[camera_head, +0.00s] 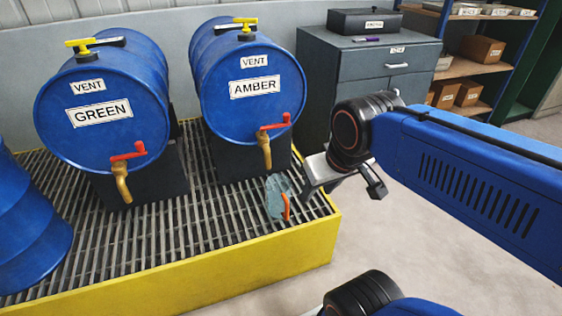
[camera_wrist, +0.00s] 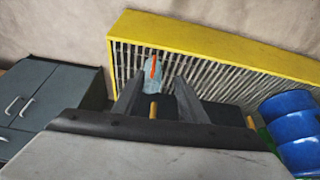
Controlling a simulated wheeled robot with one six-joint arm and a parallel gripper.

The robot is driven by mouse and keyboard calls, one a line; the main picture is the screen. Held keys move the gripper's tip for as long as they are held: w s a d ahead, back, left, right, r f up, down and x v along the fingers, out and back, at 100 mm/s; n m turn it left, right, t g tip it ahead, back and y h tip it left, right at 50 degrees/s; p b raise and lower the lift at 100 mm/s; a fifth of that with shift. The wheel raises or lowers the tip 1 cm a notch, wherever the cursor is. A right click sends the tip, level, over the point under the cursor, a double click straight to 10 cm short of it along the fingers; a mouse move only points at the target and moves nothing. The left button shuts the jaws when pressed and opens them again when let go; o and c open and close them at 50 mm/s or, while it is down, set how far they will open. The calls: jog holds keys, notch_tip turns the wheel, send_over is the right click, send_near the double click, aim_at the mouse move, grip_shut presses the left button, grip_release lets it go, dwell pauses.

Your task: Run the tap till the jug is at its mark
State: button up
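A clear bluish jug (camera_head: 276,197) with an orange handle stands on the grating near its right end, just in front and a little right of the brass tap (camera_head: 266,152) of the AMBER drum (camera_head: 240,108). Its fill level and mark are too small to read. The tap's red lever (camera_head: 275,122) points sideways to the right. My gripper (camera_head: 345,187) is right of the jug, apart from it. In the wrist view my gripper (camera_wrist: 160,84) has its fingers spread and empty, with the jug (camera_wrist: 152,72) beyond, between them.
The GREEN drum (camera_head: 100,132) has its own red lever (camera_head: 128,152) and tap. Yellow vent handles (camera_head: 238,21) top both drums. The yellow-rimmed tray (camera_head: 200,280) has grating around the jug. A grey cabinet (camera_head: 362,68) stands behind; floor at right is clear.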

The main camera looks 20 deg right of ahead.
jog(key=w+d+r+m+h, duration=0.15)
jog(key=w+r+m, duration=0.25)
jog(key=w+r, duration=0.75)
jog(key=m+g+h, duration=0.2)
jog(key=m, duration=0.4)
send_near(286, 114)
jog(key=x, duration=0.9)
jog(key=shift+s, duration=0.1)
jog(key=shift+c, duration=0.5)
grip_shut()
